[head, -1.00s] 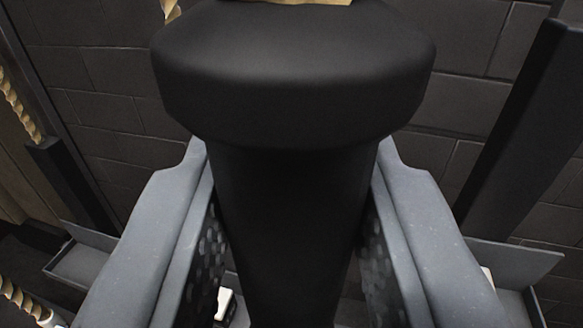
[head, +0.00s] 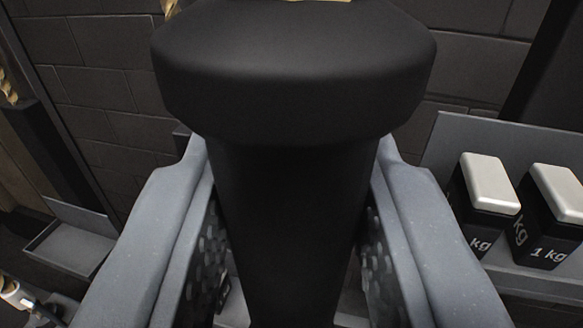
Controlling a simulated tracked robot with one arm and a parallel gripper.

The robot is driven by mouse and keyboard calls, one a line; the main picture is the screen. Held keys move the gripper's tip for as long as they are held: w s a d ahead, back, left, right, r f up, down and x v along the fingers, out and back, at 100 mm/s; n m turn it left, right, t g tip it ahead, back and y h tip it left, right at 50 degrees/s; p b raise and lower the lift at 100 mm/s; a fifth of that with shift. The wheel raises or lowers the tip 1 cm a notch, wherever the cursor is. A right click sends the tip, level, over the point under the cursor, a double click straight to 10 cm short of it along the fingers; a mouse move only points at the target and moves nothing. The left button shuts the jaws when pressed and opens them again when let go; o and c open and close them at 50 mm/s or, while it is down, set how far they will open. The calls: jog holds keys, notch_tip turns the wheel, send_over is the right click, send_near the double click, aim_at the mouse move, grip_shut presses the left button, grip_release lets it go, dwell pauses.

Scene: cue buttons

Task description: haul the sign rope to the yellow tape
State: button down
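A thick black grip (head: 295,225) with a wide black collar (head: 295,70) fills the middle of the head view. A sliver of tan shows above the collar at the top edge, which looks like the rope. My gripper (head: 292,165) has its grey fingers on both sides of the grip, just under the collar, with the textured pads against it. The grip stands upright between the fingers. No yellow tape can be made out; the collar hides much of what is above and behind.
On the right, two black weights with silver tops, one marked 1 kg (head: 552,215), stand on a grey tray (head: 465,135). An empty grey tray (head: 68,248) is at left. Twisted tan rope (head: 8,88) shows at the left edge. A dark block wall (head: 100,100) stands behind.

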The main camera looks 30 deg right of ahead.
jog(key=shift+a, duration=0.2)
jog(key=c, duration=1.2)
grip_release()
jog(key=shift+o, duration=0.2)
jog(key=shift+d, duration=0.1)
jog(key=shift+s, duration=0.1)
jog(key=v, duration=1.3)
jog(key=shift+s+a, duration=0.2)
jog(key=shift+a, duration=0.15)
